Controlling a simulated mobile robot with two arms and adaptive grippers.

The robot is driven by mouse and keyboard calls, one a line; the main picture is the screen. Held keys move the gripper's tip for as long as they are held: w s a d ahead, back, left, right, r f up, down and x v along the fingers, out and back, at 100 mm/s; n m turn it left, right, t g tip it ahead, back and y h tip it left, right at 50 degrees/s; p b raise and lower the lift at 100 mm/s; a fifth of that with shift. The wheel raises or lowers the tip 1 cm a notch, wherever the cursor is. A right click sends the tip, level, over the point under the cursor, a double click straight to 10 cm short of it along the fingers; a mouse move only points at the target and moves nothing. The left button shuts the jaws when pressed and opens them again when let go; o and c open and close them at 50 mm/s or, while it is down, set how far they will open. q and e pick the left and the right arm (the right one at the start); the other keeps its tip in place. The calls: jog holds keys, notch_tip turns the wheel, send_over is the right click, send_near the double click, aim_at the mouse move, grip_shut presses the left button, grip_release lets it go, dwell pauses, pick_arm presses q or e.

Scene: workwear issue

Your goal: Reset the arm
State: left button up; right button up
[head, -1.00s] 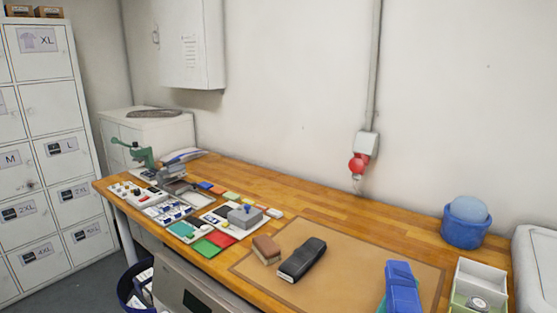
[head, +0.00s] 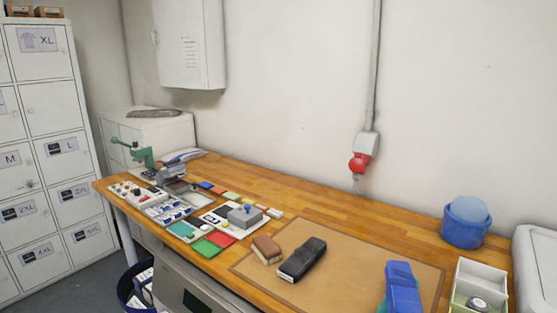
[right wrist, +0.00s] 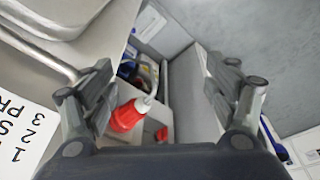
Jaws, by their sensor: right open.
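My right gripper (right wrist: 160,105) shows in the right wrist view with its two dark fingers spread apart. It is open, and nothing is seen held between the fingers. Beyond and below the fingers is a grey bin-like space with a red plug-like item (right wrist: 128,117) and some blue and dark items (right wrist: 130,70). I cannot tell how far the fingers are from them. Neither gripper shows in the head view. My left gripper is not seen in any view.
The wooden workbench (head: 330,222) carries a brown mat with a brown block (head: 267,248), a black stapler-like item (head: 302,260) and a blue item (head: 402,288). A blue tub (head: 465,225) stands at the right. White lockers (head: 45,120) stand at the left.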

jog(key=s+f, duration=0.3)
jog(key=f, duration=0.9)
jog(key=s+d+f+g, duration=0.1)
jog(key=s+d+f, duration=0.2)
jog(key=s+f, duration=1.3)
jog(key=shift+s+d+g, duration=0.2)
jog(key=shift+s+g, duration=0.2)
jog(key=shift+s, duration=0.1)
